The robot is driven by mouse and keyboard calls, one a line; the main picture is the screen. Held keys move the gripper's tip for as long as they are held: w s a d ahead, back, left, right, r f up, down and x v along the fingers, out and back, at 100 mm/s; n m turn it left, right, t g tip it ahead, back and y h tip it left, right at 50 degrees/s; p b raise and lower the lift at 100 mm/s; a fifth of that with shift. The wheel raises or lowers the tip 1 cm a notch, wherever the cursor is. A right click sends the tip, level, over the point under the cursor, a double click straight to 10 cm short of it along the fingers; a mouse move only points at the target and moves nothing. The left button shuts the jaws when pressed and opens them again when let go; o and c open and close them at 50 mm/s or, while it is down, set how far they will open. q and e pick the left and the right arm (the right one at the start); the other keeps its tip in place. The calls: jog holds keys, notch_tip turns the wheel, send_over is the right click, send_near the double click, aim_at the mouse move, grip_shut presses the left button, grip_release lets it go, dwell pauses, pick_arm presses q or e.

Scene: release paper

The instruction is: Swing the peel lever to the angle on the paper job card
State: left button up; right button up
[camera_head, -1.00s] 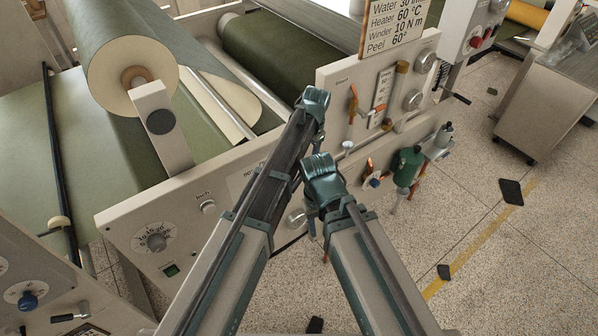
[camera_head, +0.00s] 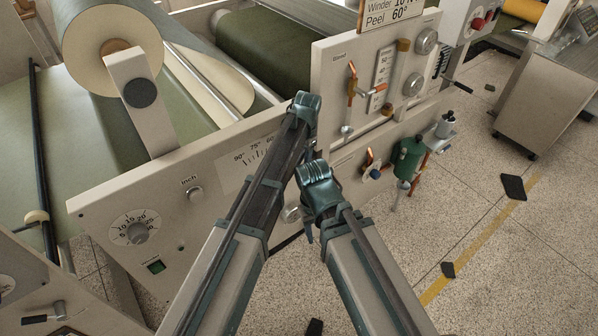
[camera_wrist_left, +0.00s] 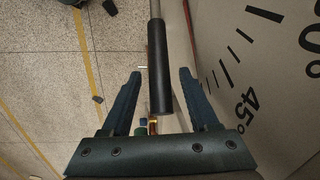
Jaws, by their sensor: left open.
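The job card (camera_head: 395,14) stands at the top of the head view, its upper part cut off; "Peel 60°" is readable. The angle scale (camera_head: 245,160) on the front panel shows 90, 75 and 60, the rest behind my left arm. In the left wrist view the peel lever's black handle (camera_wrist_left: 158,62) lies between the open fingers of my left gripper (camera_wrist_left: 160,90), with a gap on both sides. The 45° mark (camera_wrist_left: 247,108) is to its right. In the head view the lever and my left fingers are hidden behind my arm. My right gripper's jaws are mostly hidden below its wrist.
A dial (camera_head: 136,229) and an inch button (camera_head: 194,193) are on the panel at left. A upright panel with knobs (camera_head: 426,41) and a green regulator (camera_head: 408,158) is right of my grippers. The speckled floor at right is open, with a few dark pads (camera_head: 513,187).

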pick_arm(q)
jog(key=shift+w+a+f+b, duration=0.1)
jog(key=shift+w+f+b, duration=0.05)
jog(key=shift+f+b, duration=1.15)
jog(key=shift+f+p, duration=0.2)
jog(key=shift+p, duration=0.1)
pick_arm(e)
notch_tip(320, 180, down, 3)
jog(key=shift+f, duration=0.1)
pick_arm(q)
jog(key=shift+c, duration=0.3)
grip_shut()
